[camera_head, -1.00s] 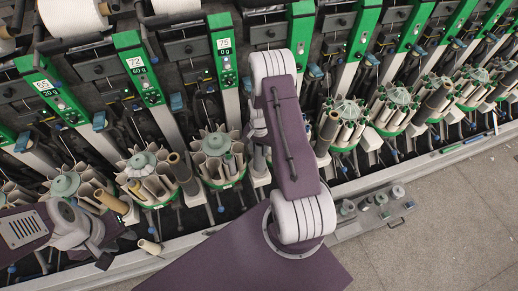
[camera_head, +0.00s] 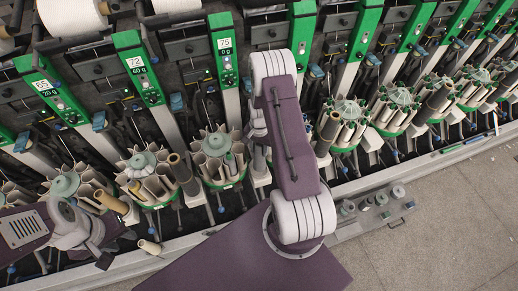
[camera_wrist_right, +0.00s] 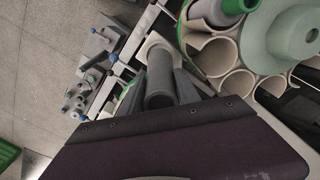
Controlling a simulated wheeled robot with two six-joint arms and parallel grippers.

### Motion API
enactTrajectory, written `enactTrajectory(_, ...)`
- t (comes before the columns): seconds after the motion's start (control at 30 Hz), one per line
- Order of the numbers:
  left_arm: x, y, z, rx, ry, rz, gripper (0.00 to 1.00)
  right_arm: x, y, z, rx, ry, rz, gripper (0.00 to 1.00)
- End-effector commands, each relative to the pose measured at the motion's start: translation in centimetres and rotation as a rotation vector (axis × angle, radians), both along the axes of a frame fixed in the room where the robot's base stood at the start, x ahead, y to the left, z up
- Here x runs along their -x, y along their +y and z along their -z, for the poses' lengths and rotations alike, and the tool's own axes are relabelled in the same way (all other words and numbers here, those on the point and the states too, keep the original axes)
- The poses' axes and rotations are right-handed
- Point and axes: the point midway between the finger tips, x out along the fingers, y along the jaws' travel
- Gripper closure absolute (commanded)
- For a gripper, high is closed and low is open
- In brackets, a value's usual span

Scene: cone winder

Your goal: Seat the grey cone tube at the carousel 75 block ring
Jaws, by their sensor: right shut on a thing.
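The grey cone tube (camera_wrist_right: 160,78) is between the fingers of my right gripper (camera_wrist_right: 162,92), which is shut on it. In the right wrist view it points at the pale block (camera_wrist_right: 152,42) beside the carousel; I cannot tell whether it is down in the ring. In the head view the grey tube (camera_head: 259,158) shows partly beside my right arm, which hides that gripper. The carousel under the 75 sign (camera_head: 217,158) is just left of it; its cream pockets also show in the right wrist view (camera_wrist_right: 213,52). My left gripper (camera_head: 105,259) is at lower left; its fingers are unclear.
Other carousels, such as the one under the 72 sign (camera_head: 146,172), stand along the machine. A cream tube (camera_head: 150,247) lies near my left gripper. A grey tray (camera_head: 386,216) with small parts is at the right front. The floor (camera_head: 450,230) at lower right is clear.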

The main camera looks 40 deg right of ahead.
Motion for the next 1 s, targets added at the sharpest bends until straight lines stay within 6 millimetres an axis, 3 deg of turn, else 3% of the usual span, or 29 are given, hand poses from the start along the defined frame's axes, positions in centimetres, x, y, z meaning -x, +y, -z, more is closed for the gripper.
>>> enactTrajectory(1.0, 0.0, 0.0, 1.7, 0.0, 0.0, 0.0, 0.64, 0.1, 0.0, 2.2, 0.0, 0.0, 0.0, 1.0)
